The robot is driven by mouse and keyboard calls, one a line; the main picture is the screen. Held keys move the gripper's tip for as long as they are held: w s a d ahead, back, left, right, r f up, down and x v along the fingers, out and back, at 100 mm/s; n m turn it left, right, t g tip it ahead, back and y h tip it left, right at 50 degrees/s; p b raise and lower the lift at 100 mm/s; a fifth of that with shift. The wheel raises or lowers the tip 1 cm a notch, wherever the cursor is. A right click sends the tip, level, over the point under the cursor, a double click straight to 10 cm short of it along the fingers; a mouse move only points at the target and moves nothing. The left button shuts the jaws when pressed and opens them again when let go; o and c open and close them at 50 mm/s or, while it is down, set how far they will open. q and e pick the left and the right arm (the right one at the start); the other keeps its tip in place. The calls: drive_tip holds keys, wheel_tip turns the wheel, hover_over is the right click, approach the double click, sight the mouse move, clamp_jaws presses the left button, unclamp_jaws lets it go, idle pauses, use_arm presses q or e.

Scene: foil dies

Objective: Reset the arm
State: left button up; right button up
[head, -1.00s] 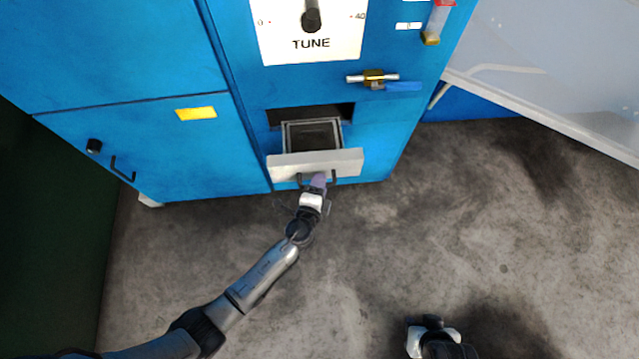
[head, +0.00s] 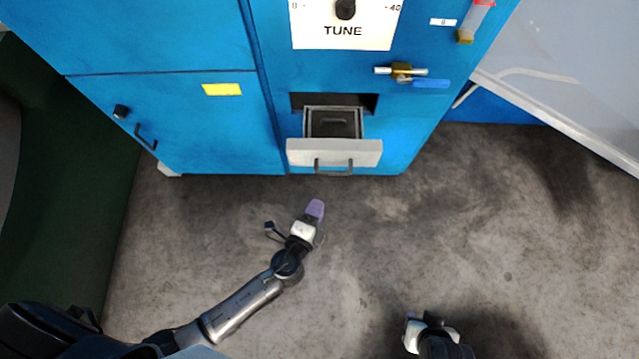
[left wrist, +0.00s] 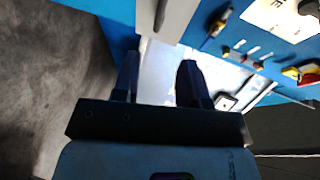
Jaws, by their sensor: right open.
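My left gripper (head: 315,210) is in front of and below the pulled-out drawer (head: 334,152) of the blue cabinet, apart from its handle (head: 333,168). In the left wrist view its two dark fingers (left wrist: 160,80) stand apart with nothing held between them. My left arm reaches in from the lower left, bent. My right gripper (head: 430,322) is open at the bottom edge, over the floor, well away from the cabinet; its fingers show only in part.
The blue cabinet (head: 180,125) has a TUNE dial plate (head: 345,30), a brass latch (head: 401,72) and a left door handle (head: 146,137). A grey panel (head: 570,70) is at the right. The concrete floor (head: 400,230) in front is clear.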

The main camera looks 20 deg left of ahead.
idle(0.7)
use_arm(q)
drive_tip(key=s+a+n+g+y, duration=0.45)
drive_tip(key=a+n+g, duration=0.35)
drive_tip(key=n, duration=0.4)
drive_tip(key=s+a+r+n+g+h+p, duration=0.4)
drive_tip(key=s+r+p, duration=0.2)
drive_tip(key=s+r, duration=0.6)
wheel_tip(320, 180, up, 36)
drive_tip(key=p, duration=3.7)
drive_tip(key=shift+d+r, duration=0.15)
drive_tip(key=shift+d, duration=0.1)
